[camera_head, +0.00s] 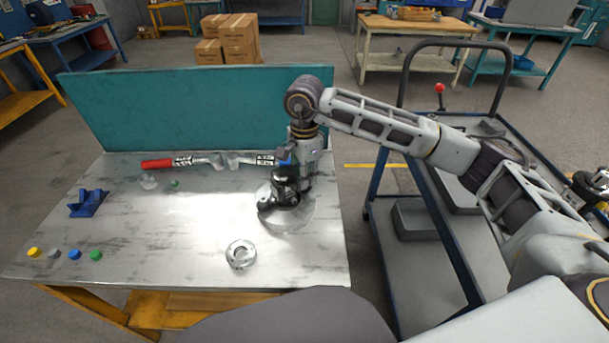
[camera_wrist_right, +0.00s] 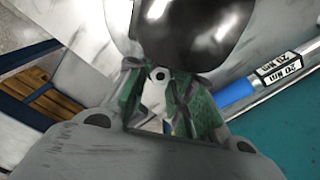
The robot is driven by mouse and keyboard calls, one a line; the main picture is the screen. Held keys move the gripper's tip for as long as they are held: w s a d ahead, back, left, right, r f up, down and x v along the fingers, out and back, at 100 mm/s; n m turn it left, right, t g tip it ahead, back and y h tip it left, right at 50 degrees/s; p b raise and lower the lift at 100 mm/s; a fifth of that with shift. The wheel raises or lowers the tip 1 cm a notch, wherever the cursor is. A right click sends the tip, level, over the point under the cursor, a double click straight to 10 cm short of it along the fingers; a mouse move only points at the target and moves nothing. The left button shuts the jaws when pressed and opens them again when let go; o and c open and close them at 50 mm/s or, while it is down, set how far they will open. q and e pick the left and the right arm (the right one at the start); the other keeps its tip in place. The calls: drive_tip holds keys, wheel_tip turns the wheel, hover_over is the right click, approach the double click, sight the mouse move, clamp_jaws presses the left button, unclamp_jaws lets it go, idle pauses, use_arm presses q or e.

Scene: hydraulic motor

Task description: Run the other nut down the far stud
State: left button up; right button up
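My right gripper (camera_head: 287,188) reaches down over the right side of the table, at a dark housing on a round grey base (camera_head: 300,217). In the head view, I cannot clearly separate gripper from housing. In the right wrist view, a shiny dark rounded body (camera_wrist_right: 185,25) fills the top. The gripper's green-padded fingers (camera_wrist_right: 160,100) stand apart below it. A small pale round piece with a dark centre (camera_wrist_right: 158,74) shows between them. I cannot tell whether it is a nut or stud end, or whether the fingers grip it. My left gripper is out of view.
A red-handled wrench (camera_head: 157,163) and a blue-handled one, its handle in the wrist view (camera_wrist_right: 235,92), lie before the teal back panel (camera_head: 190,110). A metal ring (camera_head: 241,254), blue piece (camera_head: 88,203) and coloured caps (camera_head: 75,254) lie apart. A cart (camera_head: 450,220) stands right.

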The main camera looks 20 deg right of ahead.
idle(0.7)
drive_tip(key=shift+w+b, duration=0.1)
drive_tip(key=shift+b, duration=0.25)
drive_tip(key=shift+d+f+n+b, duration=0.1)
drive_tip(key=shift+n+b, duration=0.2)
drive_tip(key=shift+n, duration=0.3)
drive_tip(key=shift+n+b, duration=1)
drive_tip(key=shift+n, duration=1.1)
drive_tip(key=shift+s+a, duration=0.2)
drive_tip(key=shift+c, duration=0.4)
clamp_jaws()
drive_tip(key=shift+a, duration=0.1)
drive_tip(key=shift+m, duration=0.3)
